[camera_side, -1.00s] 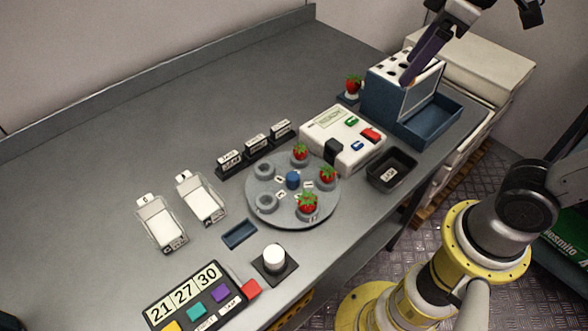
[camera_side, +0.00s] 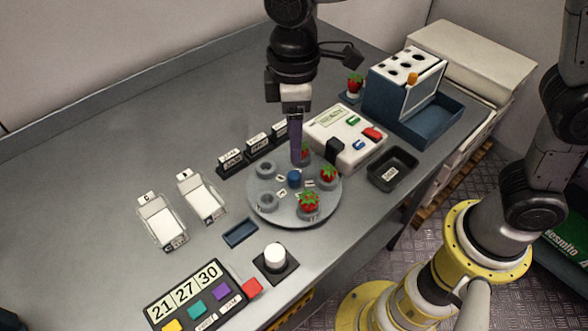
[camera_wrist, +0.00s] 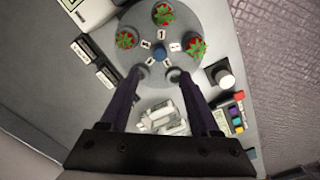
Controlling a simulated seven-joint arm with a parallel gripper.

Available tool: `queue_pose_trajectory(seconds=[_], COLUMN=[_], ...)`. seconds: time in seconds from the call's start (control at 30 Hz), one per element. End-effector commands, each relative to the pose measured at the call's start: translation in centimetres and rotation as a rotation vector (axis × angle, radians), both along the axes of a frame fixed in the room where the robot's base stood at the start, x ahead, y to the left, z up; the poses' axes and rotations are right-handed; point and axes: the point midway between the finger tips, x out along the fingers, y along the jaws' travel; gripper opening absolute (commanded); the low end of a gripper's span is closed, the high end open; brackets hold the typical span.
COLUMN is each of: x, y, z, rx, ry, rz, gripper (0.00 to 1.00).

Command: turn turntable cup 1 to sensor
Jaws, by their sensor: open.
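The grey round turntable (camera_side: 273,211) carries several cups and a blue centre knob (camera_side: 294,178). Three cups hold strawberries: one at the front (camera_side: 309,202), one at the right (camera_side: 328,174), and one at the back partly hidden by my gripper. Two grey cups on the left (camera_side: 266,170) are empty. Small number cards surround the knob; in the wrist view one card (camera_wrist: 160,34) appears to read 1, beside a strawberry (camera_wrist: 162,14). A white device (camera_side: 345,126) with a black block (camera_side: 335,148), possibly the sensor, stands behind the turntable. My gripper (camera_side: 297,160) is open, empty, pointing down above the turntable.
Labelled black blocks (camera_side: 257,145) stand behind the turntable. A black tray (camera_side: 392,169) is at right, with a blue rack (camera_side: 385,99) beyond. White trays (camera_side: 201,196), a white knob (camera_side: 275,256) and a button panel (camera_side: 195,298) lie left and front.

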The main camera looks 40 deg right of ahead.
Motion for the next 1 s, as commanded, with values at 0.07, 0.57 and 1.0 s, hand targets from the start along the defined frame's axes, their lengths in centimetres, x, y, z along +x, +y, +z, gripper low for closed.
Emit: queue_pose_trajectory(seconds=[0.07, 0.57, 1.0], x=[-0.1, 0.0, 0.0], y=[-0.1, -0.1, -0.1], z=[-1.8, -9.3, -9.9], rx=[-0.004, 0.0, 0.0], ry=[0.005, 0.001, 0.0], rz=[-0.001, -0.001, -0.001], gripper=[0.63, 0.63, 0.54])
